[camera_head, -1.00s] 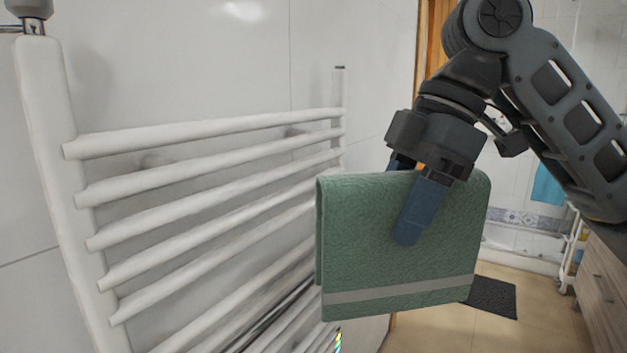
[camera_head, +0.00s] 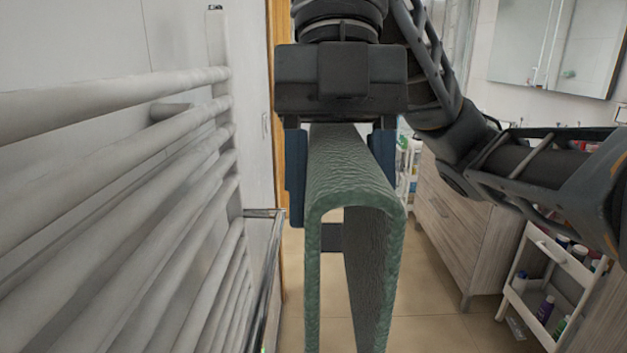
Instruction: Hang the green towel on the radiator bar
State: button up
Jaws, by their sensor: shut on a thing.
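The green towel (camera_head: 352,165) hangs folded over in an upside-down U from my gripper (camera_head: 341,170). I see it end-on, with its two layers apart and open below. My gripper points down, with one blue finger on each side of the fold, shut on the towel. The white radiator (camera_head: 215,130) stands on the left with several horizontal bars, its top bar (camera_head: 110,95) running from the left edge to a post. The towel is to the right of the bars, apart from them in this view. The towel's lower end is cut off by the frame.
A metal rail (camera_head: 268,255) juts from the radiator's right side, close to the towel's left. A wooden cabinet (camera_head: 470,230) and a white cart with bottles (camera_head: 545,290) stand at the right. Tiled floor (camera_head: 445,315) lies open between.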

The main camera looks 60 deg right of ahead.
send_over(256, 318)
jog(key=f+b, duration=0.4)
jog(key=f, duration=0.2)
jog(key=f+b, duration=0.4)
jog(key=f, duration=0.2)
jog(key=f+b, duration=0.4)
jog(key=f, duration=0.2)
jog(key=shift+s+a+f, duration=0.2)
jog(key=shift+s+a, duration=0.15)
jog(key=shift+a, duration=0.05)
dwell(0.8)
jog(key=o, duration=1.2)
jog(key=shift+r, duration=0.1)
